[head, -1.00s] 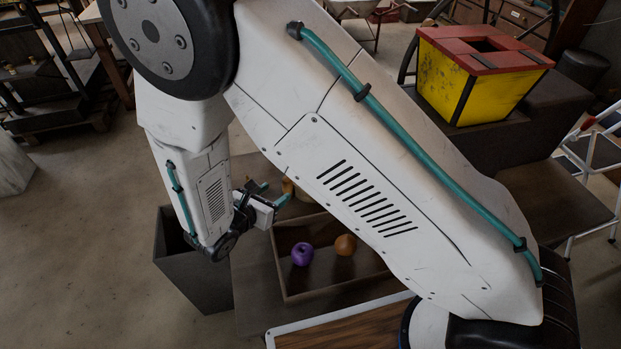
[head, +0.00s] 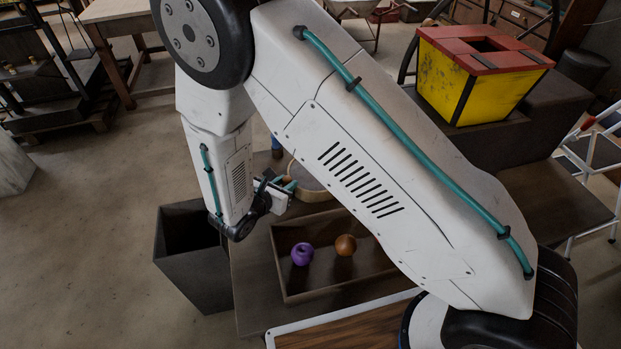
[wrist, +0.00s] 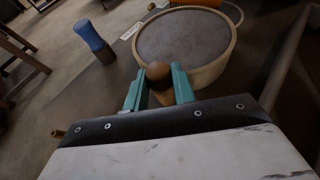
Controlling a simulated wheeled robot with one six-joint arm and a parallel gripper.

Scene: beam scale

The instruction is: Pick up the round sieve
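The round sieve (wrist: 222,68) has a pale wooden rim and a grey mesh. It lies on the dark table just beyond my fingertips in the wrist view. In the head view the sieve (head: 312,181) shows only in part, behind my arm. My gripper (wrist: 158,82) has two teal fingers spread apart, in front of the sieve's near rim. The gripper (head: 281,186) also shows in the head view. A brown round-headed wooden piece (wrist: 158,71) appears between the fingers and overlaps the rim; I cannot tell whether the fingers touch it.
A blue upright object (wrist: 91,36) stands left of the sieve. A shallow wooden tray (head: 285,262) holds a purple apple-like thing (head: 302,254) and an orange-brown ball (head: 345,245). A dark open bin (head: 195,275) stands left of the table. A yellow-and-red box (head: 450,85) is at the back right.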

